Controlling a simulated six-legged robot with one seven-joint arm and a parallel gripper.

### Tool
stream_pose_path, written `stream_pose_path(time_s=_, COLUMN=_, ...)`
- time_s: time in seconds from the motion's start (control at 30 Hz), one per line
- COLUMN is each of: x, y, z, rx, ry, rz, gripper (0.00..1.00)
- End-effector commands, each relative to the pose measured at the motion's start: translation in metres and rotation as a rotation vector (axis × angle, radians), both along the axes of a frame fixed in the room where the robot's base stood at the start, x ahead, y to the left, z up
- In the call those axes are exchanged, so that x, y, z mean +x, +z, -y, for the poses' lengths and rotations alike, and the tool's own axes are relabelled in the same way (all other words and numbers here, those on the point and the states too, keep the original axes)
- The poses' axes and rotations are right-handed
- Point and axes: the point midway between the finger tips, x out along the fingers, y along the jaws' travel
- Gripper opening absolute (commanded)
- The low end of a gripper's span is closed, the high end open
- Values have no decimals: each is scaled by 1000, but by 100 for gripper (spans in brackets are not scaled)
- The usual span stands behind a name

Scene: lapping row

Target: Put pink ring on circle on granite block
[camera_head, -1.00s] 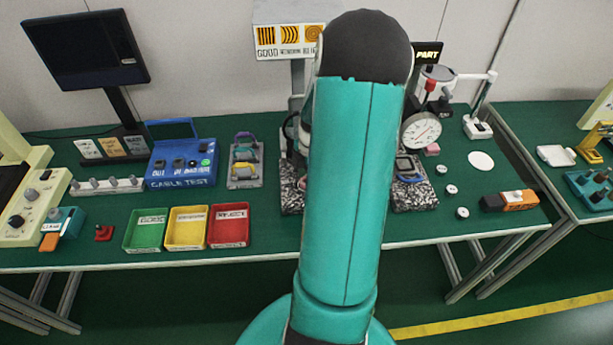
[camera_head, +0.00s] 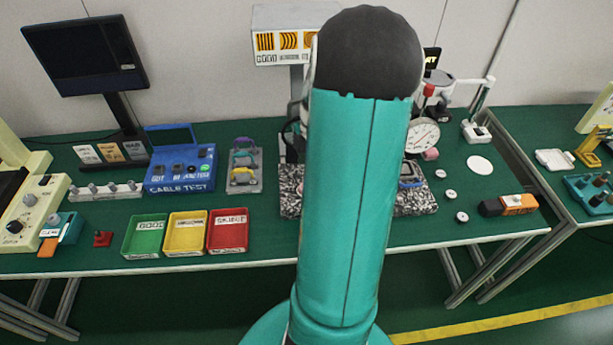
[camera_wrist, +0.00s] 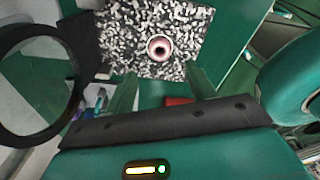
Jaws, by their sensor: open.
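In the wrist view, a pale pink ring (camera_wrist: 160,48) with a dark centre sits on the speckled granite block (camera_wrist: 195,25). A marked circle cannot be made out; the ring may cover it. My gripper (camera_wrist: 161,78) is open, its two green fingers apart, with nothing seen between them. The ring appears beyond the fingertips, roughly centred between them. In the head view, my arm hides the middle of the granite block (camera_head: 291,203), the ring and my gripper. A small pink piece (camera_head: 431,154) shows by the dial gauge.
The dial gauge (camera_head: 423,135) stands at the block's back right. Green (camera_head: 145,251), yellow (camera_head: 185,248) and red (camera_head: 228,246) trays lie left of the block. A blue cable tester (camera_head: 180,168) stands behind them. A white disc (camera_head: 479,163) lies at right.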

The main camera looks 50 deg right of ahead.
Motion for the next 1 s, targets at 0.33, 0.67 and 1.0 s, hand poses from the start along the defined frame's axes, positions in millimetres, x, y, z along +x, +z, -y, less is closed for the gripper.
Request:
stream_pose_path(time_s=0.33, x=-2, y=45, z=5, rx=0, ry=0, rz=1, gripper=55)
stream_pose_path(time_s=0.67, x=9, y=59, z=-13, rx=-23, ry=-35, rz=-5, gripper=55)
stream_pose_path(time_s=1.0, x=50, y=141, z=-161, rx=-148, ry=-403, rz=74, gripper=55)
